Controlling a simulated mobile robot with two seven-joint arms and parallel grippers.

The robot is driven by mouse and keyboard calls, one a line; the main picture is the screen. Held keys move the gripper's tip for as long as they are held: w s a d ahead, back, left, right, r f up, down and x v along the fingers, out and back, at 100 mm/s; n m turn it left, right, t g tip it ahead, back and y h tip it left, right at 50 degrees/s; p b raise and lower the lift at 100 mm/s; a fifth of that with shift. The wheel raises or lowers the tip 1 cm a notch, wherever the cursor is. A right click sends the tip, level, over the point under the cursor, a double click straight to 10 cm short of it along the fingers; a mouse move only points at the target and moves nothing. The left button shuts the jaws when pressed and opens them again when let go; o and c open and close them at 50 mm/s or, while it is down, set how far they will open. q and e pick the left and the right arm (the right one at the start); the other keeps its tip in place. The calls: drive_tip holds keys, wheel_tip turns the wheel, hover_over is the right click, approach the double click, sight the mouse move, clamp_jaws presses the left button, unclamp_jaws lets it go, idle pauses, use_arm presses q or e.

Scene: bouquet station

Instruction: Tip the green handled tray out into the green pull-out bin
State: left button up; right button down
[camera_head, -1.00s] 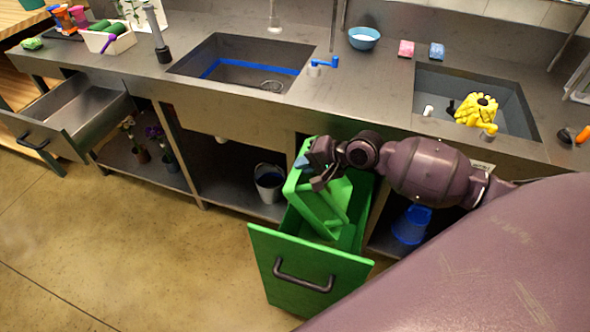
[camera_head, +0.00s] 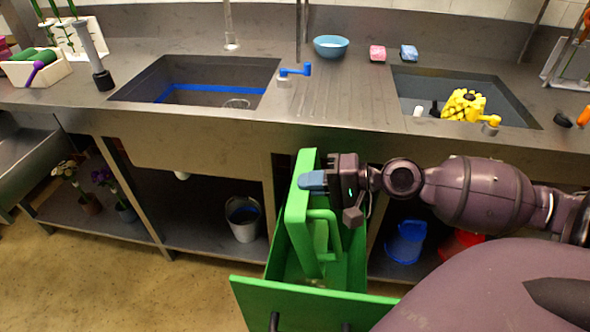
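The green handled tray (camera_head: 297,215) is tipped steeply on its side, nearly upright, over the open green pull-out bin (camera_head: 300,303). A green handle loop shows on its right side. My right gripper (camera_head: 318,181) is at the tray's upper part, with a blue fingertip against it, and appears shut on it. The tray's lower part is down within the bin's opening. I cannot make out any loose contents in the tray or bin. My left gripper is out of view.
The counter edge (camera_head: 220,122) runs just behind the tray. A grey bucket (camera_head: 243,222) and a blue bucket (camera_head: 405,242) stand on the lower shelf on either side of the bin. An open metal drawer (camera_head: 25,160) sticks out at far left.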

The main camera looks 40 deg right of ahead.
use_arm(q)
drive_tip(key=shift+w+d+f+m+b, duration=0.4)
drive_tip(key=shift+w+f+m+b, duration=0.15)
drive_tip(key=shift+b, duration=1.1)
use_arm(e)
drive_tip(key=shift+s+d+r+t+y, duration=0.25)
drive_tip(key=shift+s+d+t+y, duration=0.3)
drive_tip(key=shift+s+t+y, duration=0.05)
drive_tip(key=shift+r, duration=0.1)
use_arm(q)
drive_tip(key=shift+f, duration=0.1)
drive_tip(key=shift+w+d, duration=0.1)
use_arm(e)
drive_tip(key=shift+s, duration=0.1)
